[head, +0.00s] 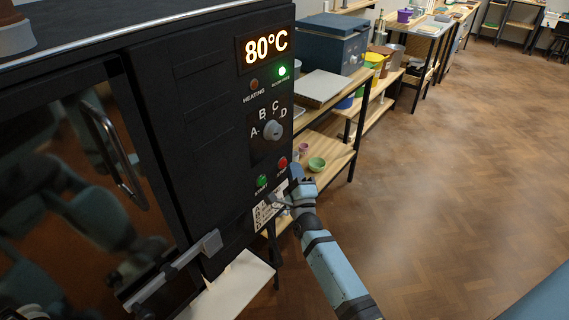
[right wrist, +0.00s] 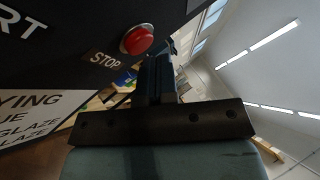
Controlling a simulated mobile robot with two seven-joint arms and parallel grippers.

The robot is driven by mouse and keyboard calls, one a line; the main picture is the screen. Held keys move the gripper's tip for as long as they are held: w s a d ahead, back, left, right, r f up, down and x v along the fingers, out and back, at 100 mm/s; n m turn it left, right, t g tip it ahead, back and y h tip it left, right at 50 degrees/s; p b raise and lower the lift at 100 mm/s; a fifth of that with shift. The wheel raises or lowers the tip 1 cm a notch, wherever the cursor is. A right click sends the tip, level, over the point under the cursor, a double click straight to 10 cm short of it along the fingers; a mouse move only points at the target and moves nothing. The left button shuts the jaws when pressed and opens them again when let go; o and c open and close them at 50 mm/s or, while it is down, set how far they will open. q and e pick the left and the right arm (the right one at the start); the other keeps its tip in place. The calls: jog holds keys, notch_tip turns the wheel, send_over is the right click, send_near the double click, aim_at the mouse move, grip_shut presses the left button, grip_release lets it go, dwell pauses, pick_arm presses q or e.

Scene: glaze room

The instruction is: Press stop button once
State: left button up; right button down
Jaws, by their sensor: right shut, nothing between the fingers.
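The red stop button (head: 282,163) is on the front of the black oven panel, at its lower right, beside the green start button (head: 262,181). In the right wrist view the red button (right wrist: 137,40) stands out above its STOP label (right wrist: 104,59). My right gripper (head: 296,174) is just right of and below the button in the head view. In the right wrist view its shut, empty fingers (right wrist: 157,72) point up past the button's right side. A gap shows between them and the button there; exact depth is hard to tell. My left gripper is not in view.
The panel has a display (head: 266,45) reading 80°C, a lit green lamp (head: 282,71), a dark heating lamp (head: 254,85) and an A–D knob (head: 272,130). A wooden shelf with a green bowl (head: 317,164) stands behind my right gripper. Open floor (head: 450,180) lies right.

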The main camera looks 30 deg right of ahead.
jog(key=shift+s+d, duration=0.15)
jog(key=shift+s, duration=0.2)
jog(key=shift+s+d+p, duration=0.25)
jog(key=shift+s+d, duration=0.05)
jog(key=shift+s, duration=0.5)
jog(key=shift+s+d+p, duration=0.25)
jog(key=shift+s+d, duration=0.1)
jog(key=shift+s, duration=0.4)
jog(key=shift+s+d+p, duration=0.25)
jog(key=shift+s+d, duration=0.05)
jog(key=shift+s, duration=0.5)
